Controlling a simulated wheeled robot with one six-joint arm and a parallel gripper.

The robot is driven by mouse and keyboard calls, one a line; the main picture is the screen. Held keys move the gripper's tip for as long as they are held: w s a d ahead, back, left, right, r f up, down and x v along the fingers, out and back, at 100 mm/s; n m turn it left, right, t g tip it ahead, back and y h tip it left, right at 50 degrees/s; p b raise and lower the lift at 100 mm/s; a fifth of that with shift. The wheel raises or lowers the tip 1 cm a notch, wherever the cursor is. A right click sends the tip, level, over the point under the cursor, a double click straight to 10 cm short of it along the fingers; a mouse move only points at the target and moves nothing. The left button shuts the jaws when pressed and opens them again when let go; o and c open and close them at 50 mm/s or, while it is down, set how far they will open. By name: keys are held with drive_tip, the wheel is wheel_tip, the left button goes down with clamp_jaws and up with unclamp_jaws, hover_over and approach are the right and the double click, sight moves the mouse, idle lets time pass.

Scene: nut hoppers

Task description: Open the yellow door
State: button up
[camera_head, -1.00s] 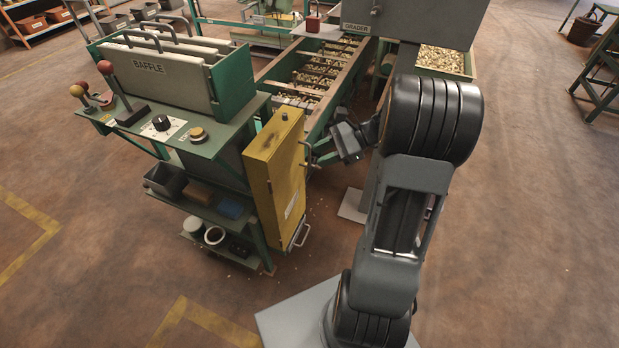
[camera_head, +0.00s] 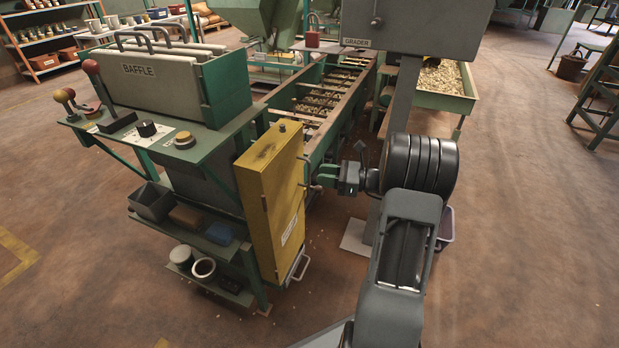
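The yellow door belongs to an upright yellow cabinet (camera_head: 268,205) at the side of the green bench. I see no open gap in it. A pale bar handle (camera_head: 306,172) stands out from its right face, and a second handle (camera_head: 300,268) sits at the bottom. My gripper (camera_head: 318,178) points left, with its fingertips close to the upper handle, at about the same height. I cannot tell whether the fingers touch or straddle the handle. The fingers are small and partly overlap it in the picture.
The green bench (camera_head: 200,155) carries a baffle box (camera_head: 165,85), levers and knobs. Bins and cups stand on its lower shelves. A long green trough (camera_head: 335,95) runs behind the cabinet. A grey grader post (camera_head: 402,95) stands near my arm. Floor in front of the cabinet is clear.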

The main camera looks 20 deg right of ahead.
sight(309, 186)
drive_tip(key=shift+b+x, duration=0.55)
drive_tip(key=shift+x, duration=1.85)
clamp_jaws()
